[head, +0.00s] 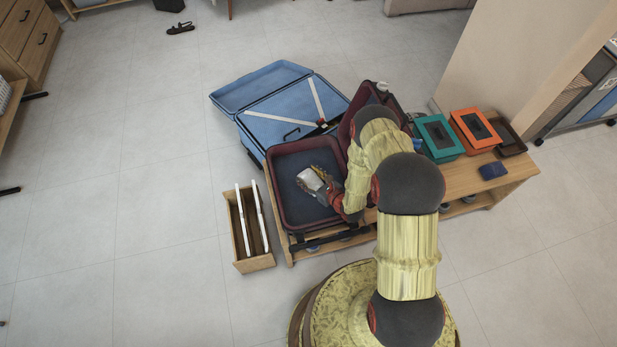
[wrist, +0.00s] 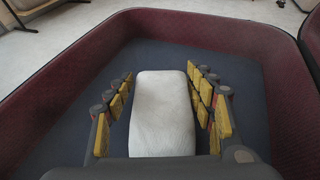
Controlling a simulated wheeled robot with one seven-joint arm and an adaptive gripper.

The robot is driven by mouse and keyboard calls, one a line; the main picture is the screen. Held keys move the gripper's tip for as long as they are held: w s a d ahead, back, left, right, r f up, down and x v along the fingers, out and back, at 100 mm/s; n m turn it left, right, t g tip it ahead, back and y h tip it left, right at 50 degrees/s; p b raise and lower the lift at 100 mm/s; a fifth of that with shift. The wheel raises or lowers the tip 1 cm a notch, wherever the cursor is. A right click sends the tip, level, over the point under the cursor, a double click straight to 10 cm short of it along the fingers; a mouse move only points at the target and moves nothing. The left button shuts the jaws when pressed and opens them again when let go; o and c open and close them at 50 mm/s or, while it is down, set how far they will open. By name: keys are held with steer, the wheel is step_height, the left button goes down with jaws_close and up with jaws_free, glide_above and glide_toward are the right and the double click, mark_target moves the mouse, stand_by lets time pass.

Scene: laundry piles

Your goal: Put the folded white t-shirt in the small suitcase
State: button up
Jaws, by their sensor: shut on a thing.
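The folded white t-shirt (wrist: 161,110) is a compact white bundle between the two yellow-padded fingers of my gripper (wrist: 163,90) in the wrist view. My gripper is shut on it. In the head view the white t-shirt (head: 312,180) and my gripper (head: 318,182) are over the open small dark-red suitcase (head: 272,190). Its inside is dark blue-grey and looks empty around the shirt. The maroon rim (wrist: 75,65) surrounds the gripper in the wrist view. I cannot tell whether the shirt touches the suitcase bottom.
A larger open blue suitcase (head: 250,92) lies behind. A wooden crate (head: 238,232) with white upright pieces stands to the left. Teal (head: 440,134) and orange (head: 474,129) boxes, a dark tray (head: 507,137) and a small blue item (head: 493,170) sit on the low bench (head: 460,182).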

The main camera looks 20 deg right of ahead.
steer(key=shift+f, duration=0.1)
steer(key=shift+f, duration=0.1)
steer(key=o, duration=1.2)
steer(key=shift+c, duration=0.2)
steer(key=shift+o, duration=0.5)
